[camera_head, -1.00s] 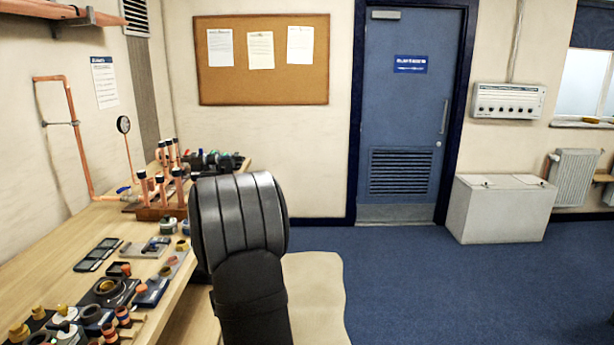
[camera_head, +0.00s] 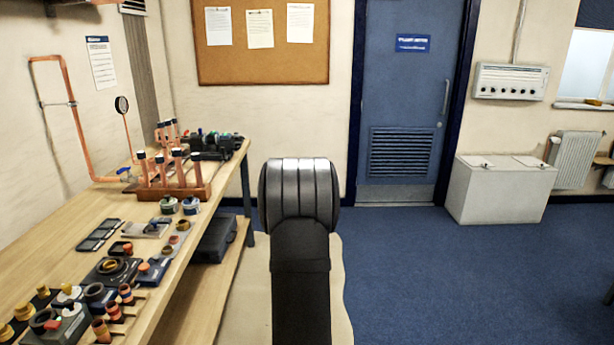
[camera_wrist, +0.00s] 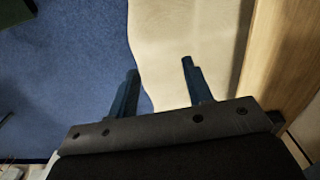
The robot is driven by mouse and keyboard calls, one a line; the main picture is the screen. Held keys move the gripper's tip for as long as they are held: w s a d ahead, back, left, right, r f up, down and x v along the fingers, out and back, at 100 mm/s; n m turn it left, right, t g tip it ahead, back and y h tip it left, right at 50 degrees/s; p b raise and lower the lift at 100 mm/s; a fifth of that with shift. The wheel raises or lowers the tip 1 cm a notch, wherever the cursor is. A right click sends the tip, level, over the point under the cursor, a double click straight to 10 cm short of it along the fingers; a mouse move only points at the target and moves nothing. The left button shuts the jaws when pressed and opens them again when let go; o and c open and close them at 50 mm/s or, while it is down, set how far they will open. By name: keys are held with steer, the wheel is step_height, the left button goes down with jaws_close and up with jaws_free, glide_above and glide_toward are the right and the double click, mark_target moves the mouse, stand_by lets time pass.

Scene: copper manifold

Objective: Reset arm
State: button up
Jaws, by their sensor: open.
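My gripper (camera_wrist: 160,75) shows in the wrist view with its two dark blue fingers apart and nothing between them. It hangs over the beige mat (camera_wrist: 175,35) and the blue floor (camera_wrist: 65,75), with the wooden bench edge (camera_wrist: 285,60) at the right. In the head view my black arm stands upright in the middle, to the right of the bench, and hides the gripper. The copper manifold (camera_head: 178,170), with several upright capped pipes on a wooden base, stands on the bench and is apart from my arm.
The wooden bench (camera_head: 60,225) along the left carries several fittings, rings and small trays. A dark box (camera_head: 213,240) sits on its lower shelf. A white chest (camera_head: 500,190) stands by the blue door (camera_head: 400,100). The floor (camera_head: 440,270) on the right is clear.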

steer(key=shift+s+d+f+m, duration=0.15)
steer(key=shift+d+f, duration=0.2)
steer(key=shift+d, duration=0.2)
steer(key=shift+s+d+f+m, duration=0.15)
steer(key=shift+d+f, duration=0.15)
steer(key=shift+d, duration=0.2)
